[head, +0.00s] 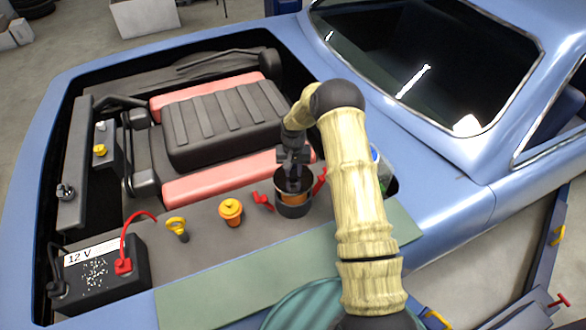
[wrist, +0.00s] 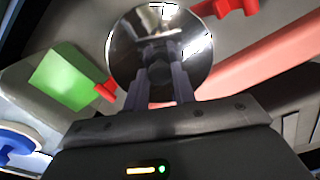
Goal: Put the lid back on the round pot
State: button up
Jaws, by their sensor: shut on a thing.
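The round pot (head: 293,210) is dark with red handles and stands on the grey ledge at the front of the engine bay. My gripper (head: 294,172) points down over it, shut on the knob of a shiny round lid (head: 294,183). In the wrist view the lid (wrist: 160,35) is a mirror-like disc with its dark knob between my fingertips (wrist: 160,76). Red handles show on both sides of it. The lid hides the pot's opening there. An orange-brown patch shows near the pot's rim in the head view; I cannot tell whether the lid touches the rim.
An orange-capped jar (head: 231,212), a yellow-handled dipstick (head: 178,228) and a 12 V battery (head: 105,275) stand left of the pot. A green block (wrist: 65,76) and a blue round thing (wrist: 15,140) lie close by. A green mat (head: 245,285) covers the front edge.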

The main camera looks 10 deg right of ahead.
aim_at(293, 181)
jog(key=shift+f, duration=0.1)
jog(key=shift+f+b, duration=0.9)
jog(key=shift+f, duration=1.15)
jog(key=shift+f+b, duration=0.9)
jog(key=shift+f, duration=0.2)
jog(key=shift+b, duration=0.3)
jog(key=shift+f+b, duration=0.15)
jog(key=shift+b, duration=0.35)
dwell(0.6)
jog(key=o, duration=1.6)
jog(key=shift+c, duration=0.2)
